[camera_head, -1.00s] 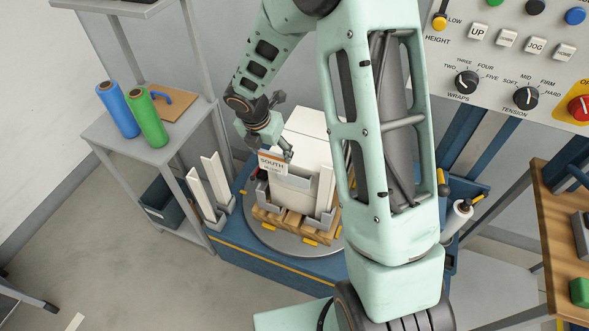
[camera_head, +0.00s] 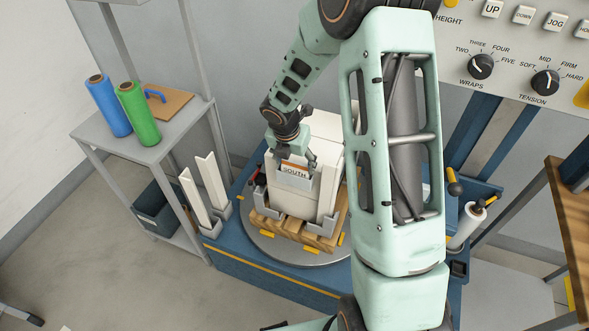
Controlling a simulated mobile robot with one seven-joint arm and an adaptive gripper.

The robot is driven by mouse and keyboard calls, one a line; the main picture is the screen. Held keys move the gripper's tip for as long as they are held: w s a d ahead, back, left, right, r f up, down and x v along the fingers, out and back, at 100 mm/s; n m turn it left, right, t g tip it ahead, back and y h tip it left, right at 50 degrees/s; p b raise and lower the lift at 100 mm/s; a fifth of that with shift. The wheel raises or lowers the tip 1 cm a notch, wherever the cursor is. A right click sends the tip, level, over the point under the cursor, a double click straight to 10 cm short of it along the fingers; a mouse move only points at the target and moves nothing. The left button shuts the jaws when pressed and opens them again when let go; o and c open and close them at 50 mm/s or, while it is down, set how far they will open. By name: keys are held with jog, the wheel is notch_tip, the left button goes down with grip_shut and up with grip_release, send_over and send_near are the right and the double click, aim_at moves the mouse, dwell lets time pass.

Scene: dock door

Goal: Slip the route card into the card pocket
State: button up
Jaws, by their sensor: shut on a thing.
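The route card (camera_head: 294,171), white with the word SOUTH and an orange stripe, is at the upper front of the white carton stack (camera_head: 293,203). My gripper (camera_head: 296,157) is shut on the card's top edge from above. A grey-edged holder, which looks like the card pocket (camera_head: 293,185), shows around and below the card on the carton face. The card's lower part appears to overlap it. I cannot tell whether the card is inside it or in front of it.
The cartons stand on a wooden pallet (camera_head: 263,222) with grey corner posts, on a round turntable (camera_head: 283,251). White corner boards (camera_head: 205,188) stand to the left. A shelf (camera_head: 170,134) holds blue and green rolls. A control panel (camera_head: 520,50) is at upper right.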

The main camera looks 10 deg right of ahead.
jog(key=shift+s+a+f, duration=0.1)
jog(key=shift+f, duration=0.1)
jog(key=o, duration=1.5)
jog(key=shift+r, duration=0.1)
jog(key=p+v, duration=0.3)
jog(key=v, duration=0.9)
